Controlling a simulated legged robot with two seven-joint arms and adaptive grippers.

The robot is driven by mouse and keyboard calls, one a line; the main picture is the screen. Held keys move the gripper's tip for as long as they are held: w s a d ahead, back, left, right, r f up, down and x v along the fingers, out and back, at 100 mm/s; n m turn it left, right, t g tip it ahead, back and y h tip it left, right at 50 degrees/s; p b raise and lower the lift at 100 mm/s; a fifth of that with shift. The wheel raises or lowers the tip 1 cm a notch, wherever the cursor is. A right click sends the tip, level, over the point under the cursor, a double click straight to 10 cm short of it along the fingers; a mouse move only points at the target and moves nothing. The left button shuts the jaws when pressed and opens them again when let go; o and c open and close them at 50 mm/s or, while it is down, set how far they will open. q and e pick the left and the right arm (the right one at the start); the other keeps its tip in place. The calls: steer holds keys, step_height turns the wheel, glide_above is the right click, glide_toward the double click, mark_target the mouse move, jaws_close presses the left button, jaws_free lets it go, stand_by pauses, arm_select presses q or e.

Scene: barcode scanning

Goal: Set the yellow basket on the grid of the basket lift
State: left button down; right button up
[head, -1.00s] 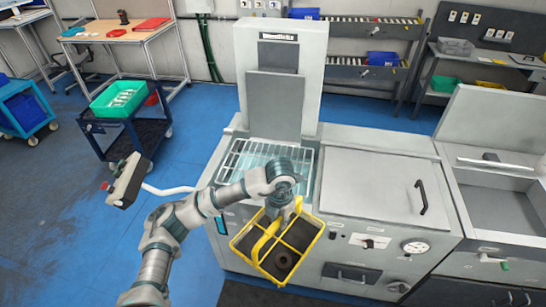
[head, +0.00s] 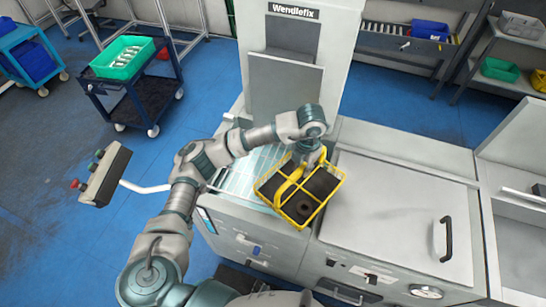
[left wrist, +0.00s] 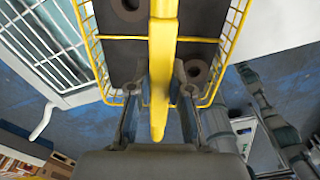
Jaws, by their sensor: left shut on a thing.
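The yellow basket (head: 300,190) hangs from my left gripper (head: 308,152) in the head view. It has a yellow handle, dark compartments and a dark ring-shaped part inside. The left wrist view shows the gripper fingers (left wrist: 159,95) shut on the basket's yellow handle (left wrist: 162,60). The basket lift's wire grid (head: 245,175) lies to the left of the basket, partly hidden by my arm and the basket. The basket overlaps the grid's right edge in the head view; its height above it is hard to tell. The grid (left wrist: 45,45) also shows at upper left in the left wrist view. My right gripper does not show.
The machine's tall column (head: 292,85) stands behind the grid. A closed lid with a black handle (head: 447,240) is to the right. A control box (head: 104,175) on a white arm sticks out at left. A cart with a green crate (head: 123,57) stands beyond.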

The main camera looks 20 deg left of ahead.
arm_select(q)
steer(key=w+a+f+p, duration=0.1)
steer(key=w+a+f, duration=0.1)
steer(key=a, duration=0.5)
steer(key=w+a+f+p, duration=0.2)
steer(key=w+a, duration=0.2)
steer(key=a, duration=0.4)
steer(key=shift+w+a+f, duration=0.15)
steer(key=shift+w+f, duration=0.1)
steer(key=shift+f, duration=0.15)
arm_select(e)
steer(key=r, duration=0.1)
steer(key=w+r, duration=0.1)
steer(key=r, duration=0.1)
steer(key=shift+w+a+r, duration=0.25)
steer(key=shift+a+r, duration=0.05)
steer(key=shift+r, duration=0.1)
arm_select(q)
steer(key=shift+f, duration=0.1)
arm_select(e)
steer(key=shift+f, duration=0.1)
arm_select(q)
steer(key=c, duration=1.5)
jaws_free()
steer(key=shift+f, duration=0.2)
steer(key=o, duration=0.4)
steer(key=shift+r, duration=0.1)
steer(key=shift+r, duration=0.1)
